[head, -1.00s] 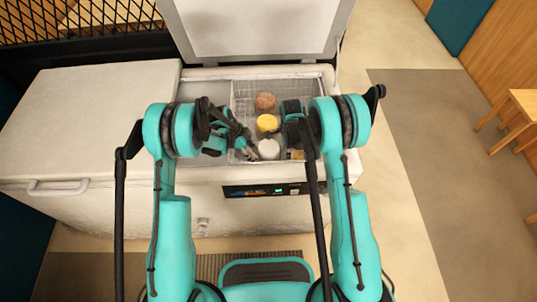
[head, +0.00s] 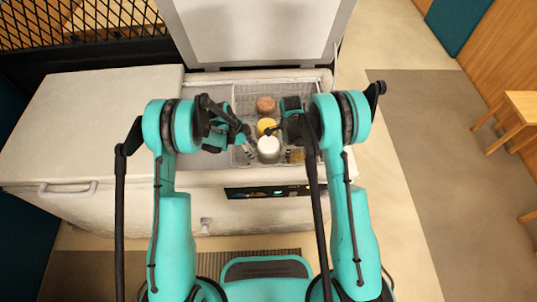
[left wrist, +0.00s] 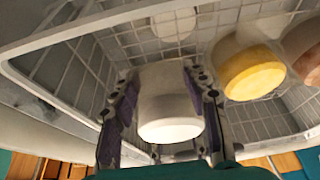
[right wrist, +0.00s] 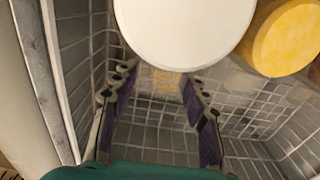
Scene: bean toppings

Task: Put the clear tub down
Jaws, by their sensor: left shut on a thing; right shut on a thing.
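My left gripper (head: 246,137) is shut on a white-lidded tub (head: 268,144). In the left wrist view the tub (left wrist: 168,105) sits between the two finger pads, inside the wire basket. My right gripper (right wrist: 157,78) points down into the basket, its fingers apart. A see-through shape with a small yellowish patch, taken as the clear tub (right wrist: 165,82), shows faintly between them. In the head view a tan patch (head: 297,156) shows beside the white lid, below my right wrist. Whether the clear tub touches the basket floor cannot be told. The white lid hides part of the right wrist view.
The wire basket (head: 283,89) hangs in the open chest freezer (head: 205,75). A yellow-topped tub (head: 265,125) and a brown-topped tub (head: 265,104) stand in a row behind the white-lidded one. The basket walls are close to both grippers. The raised lid (head: 255,30) stands behind.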

